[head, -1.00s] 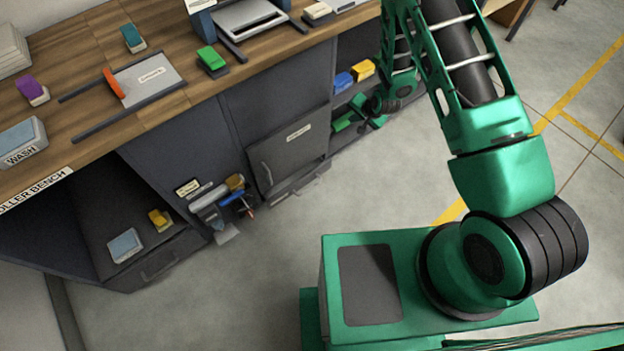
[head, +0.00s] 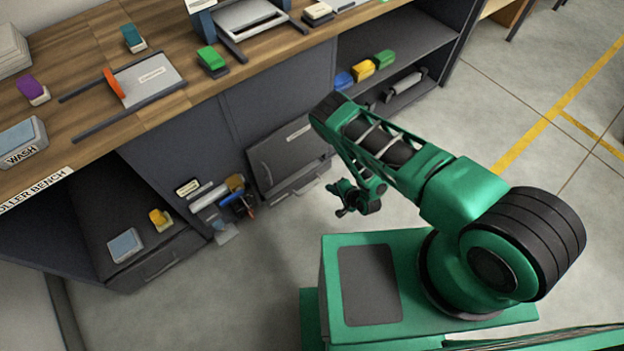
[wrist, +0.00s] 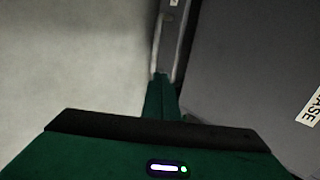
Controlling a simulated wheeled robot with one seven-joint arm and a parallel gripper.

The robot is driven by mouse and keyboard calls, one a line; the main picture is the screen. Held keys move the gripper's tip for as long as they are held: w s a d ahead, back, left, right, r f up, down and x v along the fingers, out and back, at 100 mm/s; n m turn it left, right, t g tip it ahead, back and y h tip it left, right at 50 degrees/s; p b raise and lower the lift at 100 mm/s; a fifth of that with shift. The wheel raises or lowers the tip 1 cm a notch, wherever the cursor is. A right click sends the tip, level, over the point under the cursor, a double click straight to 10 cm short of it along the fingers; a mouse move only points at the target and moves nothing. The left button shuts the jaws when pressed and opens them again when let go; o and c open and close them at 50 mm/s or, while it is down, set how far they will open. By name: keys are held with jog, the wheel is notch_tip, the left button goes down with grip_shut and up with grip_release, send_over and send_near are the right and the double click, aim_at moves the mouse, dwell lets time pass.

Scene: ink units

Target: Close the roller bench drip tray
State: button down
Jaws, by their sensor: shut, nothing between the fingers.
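The roller bench (head: 150,110) has a wooden top and dark cabinet fronts. A dark panel with a pale label (head: 292,155) stands at its front; the label ends in "ASE" in the wrist view (wrist: 312,105). Below the panel is a low drawer-like front with a handle (head: 300,186), which seems to jut out; a bar handle also shows in the wrist view (wrist: 158,35). No tray label is legible, so I cannot tell for sure that this is the drip tray. My gripper (head: 340,212) is shut and empty, low and right of the panel, apart from it in the head view.
At the bench's lower left, an open bay holds a yellow block (head: 160,219) and a pale block (head: 125,245) above another handled front (head: 160,265). Tools (head: 225,200) hang beside the panel. An open shelf (head: 420,60) is at right. The floor (head: 250,275) is clear.

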send_near(310, 176)
notch_tip(310, 176, down, 4)
jog(key=shift+w+a+r, duration=0.1)
jog(key=shift+w+a, duration=0.3)
jog(key=shift+w, duration=0.15)
jog(key=shift+w+a, duration=0.35)
jog(key=shift+w, duration=0.25)
jog(key=shift+w+a, duration=0.3)
jog(key=shift+w, duration=0.2)
